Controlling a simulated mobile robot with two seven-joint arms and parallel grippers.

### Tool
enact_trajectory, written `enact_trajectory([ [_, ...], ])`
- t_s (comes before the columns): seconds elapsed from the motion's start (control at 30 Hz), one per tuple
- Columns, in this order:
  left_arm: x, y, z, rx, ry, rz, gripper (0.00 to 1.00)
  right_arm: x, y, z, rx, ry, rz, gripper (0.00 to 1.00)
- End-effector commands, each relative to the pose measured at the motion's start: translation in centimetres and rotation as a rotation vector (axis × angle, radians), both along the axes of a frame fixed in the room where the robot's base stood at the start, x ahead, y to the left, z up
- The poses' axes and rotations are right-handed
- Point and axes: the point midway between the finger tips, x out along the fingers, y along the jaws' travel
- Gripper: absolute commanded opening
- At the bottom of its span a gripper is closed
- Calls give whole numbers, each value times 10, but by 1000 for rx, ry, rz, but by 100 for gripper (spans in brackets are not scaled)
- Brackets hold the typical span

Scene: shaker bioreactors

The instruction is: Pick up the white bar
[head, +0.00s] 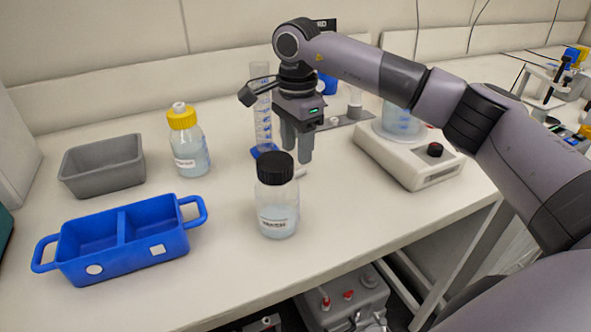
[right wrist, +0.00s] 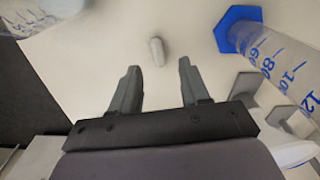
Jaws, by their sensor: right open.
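The white bar (right wrist: 157,51) is a small rounded stick lying on the white bench. In the right wrist view it lies just beyond the fingertips, in line with the gap between them. In the head view a bit of the bar (head: 301,171) shows below the fingers, partly hidden by the black-capped bottle. My right gripper (head: 298,158) points down above the bar, its fingers apart with nothing between them. Its fingers also show in the right wrist view (right wrist: 159,68). My left gripper is not in view.
A black-capped bottle (head: 277,208) stands in front of the gripper. A blue-based measuring cylinder (head: 262,110) stands close behind it. A stirrer (head: 410,160) bearing a beaker is to the right. A yellow-capped bottle (head: 188,145), grey bin (head: 103,167) and blue two-part tray (head: 125,244) are left.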

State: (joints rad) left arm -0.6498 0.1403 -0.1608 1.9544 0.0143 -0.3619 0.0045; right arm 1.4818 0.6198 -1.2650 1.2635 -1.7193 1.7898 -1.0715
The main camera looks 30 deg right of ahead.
Motion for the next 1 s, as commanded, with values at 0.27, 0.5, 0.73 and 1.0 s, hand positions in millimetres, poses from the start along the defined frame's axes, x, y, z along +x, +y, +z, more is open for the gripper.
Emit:
enact_trajectory([
  [0.27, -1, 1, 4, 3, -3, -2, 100, -5, 0, -40, 0, 2, 0, 46],
  [0.5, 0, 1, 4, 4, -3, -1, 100, -4, 0, -46, 0, -2, 0, 46],
  [0.73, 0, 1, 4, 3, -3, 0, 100, -4, 0, -46, 0, -1, 0, 0],
  [1.0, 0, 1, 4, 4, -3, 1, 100, -4, 0, -45, 0, -1, 0, 0],
])
